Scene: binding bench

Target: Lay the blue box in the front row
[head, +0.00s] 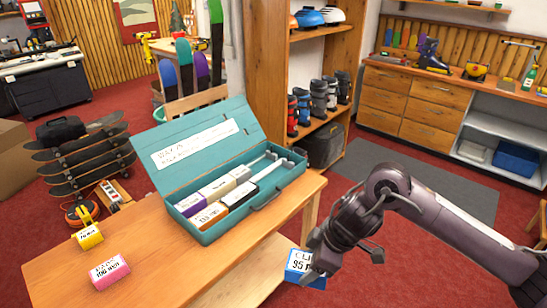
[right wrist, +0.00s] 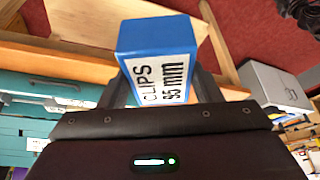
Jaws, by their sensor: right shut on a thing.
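The blue box (head: 299,262) with a white label is held in my right gripper (head: 318,262), to the right of the bench edge in the head view. In the right wrist view the blue box (right wrist: 157,40) reads "CLIPS 95 mm" and sits between the two fingers of the gripper (right wrist: 158,85). The open teal case (head: 263,205) stands on the bench with its lid tilted back. Its front row holds an orange box (head: 210,216) and a dark box with a white label (head: 241,195). Behind are a purple box (head: 189,204), a white box (head: 217,188) and a cream box (head: 240,174). My left gripper is out of view.
A yellow box (head: 89,237) and a pink box (head: 110,271) lie on the wooden bench (head: 165,270) left of the case. The front right of the bench is clear. A shelf unit (head: 268,70) stands behind. The case's right end shows pale bars and free room.

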